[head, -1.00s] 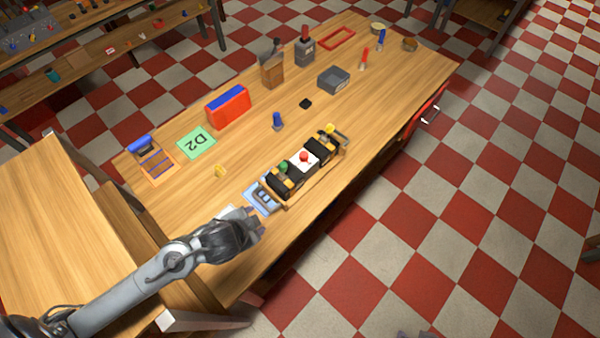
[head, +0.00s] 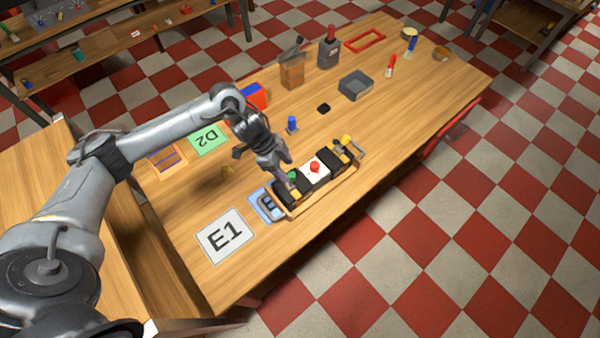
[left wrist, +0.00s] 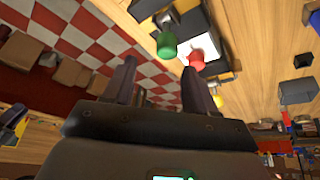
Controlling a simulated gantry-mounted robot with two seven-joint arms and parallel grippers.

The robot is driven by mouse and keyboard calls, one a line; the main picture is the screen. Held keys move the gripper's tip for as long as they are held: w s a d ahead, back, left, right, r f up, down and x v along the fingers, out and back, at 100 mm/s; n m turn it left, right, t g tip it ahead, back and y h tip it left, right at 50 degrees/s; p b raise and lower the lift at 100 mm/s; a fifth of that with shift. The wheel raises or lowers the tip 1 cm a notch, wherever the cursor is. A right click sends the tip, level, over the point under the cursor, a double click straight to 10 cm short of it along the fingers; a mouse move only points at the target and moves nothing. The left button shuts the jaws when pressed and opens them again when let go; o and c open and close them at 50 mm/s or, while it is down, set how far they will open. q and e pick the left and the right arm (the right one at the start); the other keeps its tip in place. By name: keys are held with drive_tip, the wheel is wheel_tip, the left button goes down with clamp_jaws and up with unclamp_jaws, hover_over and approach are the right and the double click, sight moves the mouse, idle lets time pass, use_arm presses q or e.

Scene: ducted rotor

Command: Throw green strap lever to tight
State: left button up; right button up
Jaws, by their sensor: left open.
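The green knob of the strap lever (head: 293,176) stands on the black strapped assembly (head: 287,194) at its left end. In the left wrist view the green knob (left wrist: 167,45) shows just beyond the fingertips, not between them. My left gripper (head: 284,172) is close above the assembly, beside the green knob, and partly covers that end. In the left wrist view its two fingers (left wrist: 158,66) are spread and empty. Contact with the knob cannot be told. A red knob (head: 315,167) stands on the white middle part; it also shows in the left wrist view (left wrist: 196,62). My right gripper is not in view.
A yellow knob (head: 346,140) is at the assembly's far end. A blue tray (head: 262,205) and E1 card (head: 225,236) lie to its left. A blue peg (head: 291,123) and grey bin (head: 356,86) stand behind. The table's front edge runs close by.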

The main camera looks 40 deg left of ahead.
sight(292, 179)
use_arm(q)
drive_tip(key=shift+n+g, duration=0.4)
drive_tip(key=x, duration=0.3)
drive_tip(key=a+p+x, duration=0.1)
drive_tip(key=x, duration=0.4)
drive_tip(key=shift+w+a+f+p, duration=0.1)
drive_tip(key=shift+w+f+p, duration=0.2)
drive_tip(key=shift+f, duration=0.2)
drive_tip(key=c, duration=1)
